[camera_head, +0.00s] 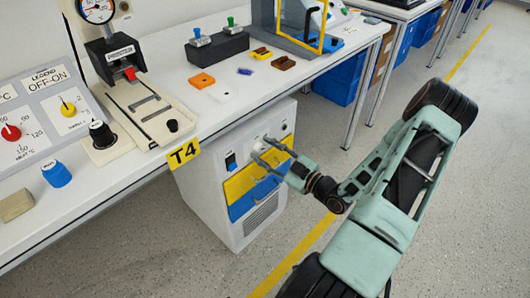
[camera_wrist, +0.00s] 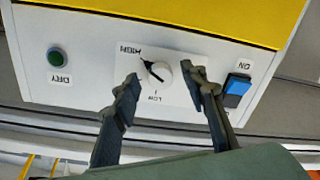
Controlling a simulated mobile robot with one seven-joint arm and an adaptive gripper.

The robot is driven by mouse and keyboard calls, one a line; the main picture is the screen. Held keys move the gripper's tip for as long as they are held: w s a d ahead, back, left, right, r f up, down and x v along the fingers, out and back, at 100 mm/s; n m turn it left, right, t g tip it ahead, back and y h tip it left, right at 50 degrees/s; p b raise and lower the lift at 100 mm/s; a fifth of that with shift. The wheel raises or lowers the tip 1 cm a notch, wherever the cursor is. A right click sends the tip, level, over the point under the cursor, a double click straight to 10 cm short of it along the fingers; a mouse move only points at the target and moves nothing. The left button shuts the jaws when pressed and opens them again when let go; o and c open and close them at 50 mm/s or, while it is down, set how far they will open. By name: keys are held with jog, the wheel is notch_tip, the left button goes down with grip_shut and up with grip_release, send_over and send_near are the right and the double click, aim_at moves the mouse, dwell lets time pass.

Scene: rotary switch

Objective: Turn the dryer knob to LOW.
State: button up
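The dryer (camera_head: 215,195) is a white cabinet under the bench with a yellow and blue front. In the wrist view, the round white dryer knob (camera_wrist: 161,71) sits on a white label plate. The panel appears upside down there. A dark pointer beside the knob points up-left toward the HIGH label (camera_wrist: 129,49). The LOW label (camera_wrist: 154,97) is just below the knob. My gripper (camera_wrist: 162,76) is open, with one finger on each side of the knob and visible gaps. In the head view, my gripper (camera_head: 262,148) reaches the dryer's upper front.
A blue switch (camera_wrist: 237,91) marked ON is right of the knob in the wrist view. A green DRY button (camera_wrist: 55,57) is left. The workbench (camera_head: 240,105) overhangs the dryer. Blue bins (camera_head: 340,76) stand behind. The floor at right is clear.

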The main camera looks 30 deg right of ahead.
jog(key=shift+c, duration=0.7)
grip_shut()
